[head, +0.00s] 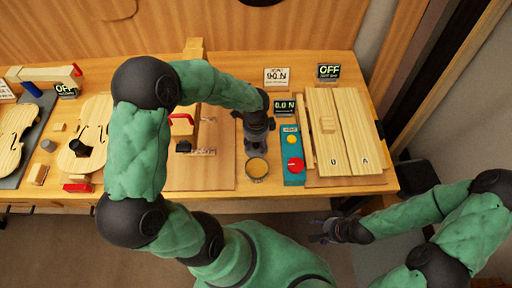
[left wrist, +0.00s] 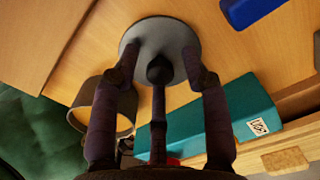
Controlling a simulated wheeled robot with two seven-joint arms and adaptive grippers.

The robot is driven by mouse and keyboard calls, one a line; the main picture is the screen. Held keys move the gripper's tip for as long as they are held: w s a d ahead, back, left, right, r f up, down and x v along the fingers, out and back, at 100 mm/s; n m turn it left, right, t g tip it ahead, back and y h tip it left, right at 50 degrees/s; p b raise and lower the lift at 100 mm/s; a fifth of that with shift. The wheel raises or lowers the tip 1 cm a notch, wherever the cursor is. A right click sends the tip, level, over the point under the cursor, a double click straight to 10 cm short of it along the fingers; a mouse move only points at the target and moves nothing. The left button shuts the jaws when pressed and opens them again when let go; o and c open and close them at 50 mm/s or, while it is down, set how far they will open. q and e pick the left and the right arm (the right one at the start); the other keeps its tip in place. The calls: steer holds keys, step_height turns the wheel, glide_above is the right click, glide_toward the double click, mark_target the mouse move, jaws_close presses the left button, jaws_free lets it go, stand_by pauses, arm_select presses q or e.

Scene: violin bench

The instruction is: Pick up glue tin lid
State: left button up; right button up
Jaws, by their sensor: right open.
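The glue tin lid (left wrist: 183,38), a grey disc with a dark round knob, lies flat on the bench in the left wrist view. In the head view it is mostly hidden beneath my left gripper (head: 257,143). My left gripper (left wrist: 159,70) points down over the lid, its fingers spread around the knob with gaps showing. Whether a fingertip touches the lid is unclear. The open glue tin (head: 257,169), with amber contents, stands just in front of the lid; it also shows in the left wrist view (left wrist: 126,103). My right gripper (head: 322,231) is open and empty, off the bench's front edge.
A teal box (head: 292,155) with a red button stands close right of the tin and lid. A board with pale wood plates (head: 350,135) lies further right. A red-handled tool (head: 182,122) and violin bodies (head: 88,148) lie to the left.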

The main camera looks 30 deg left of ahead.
arm_select(q)
steer(key=c, duration=0.6)
steer(key=shift+c, duration=0.2)
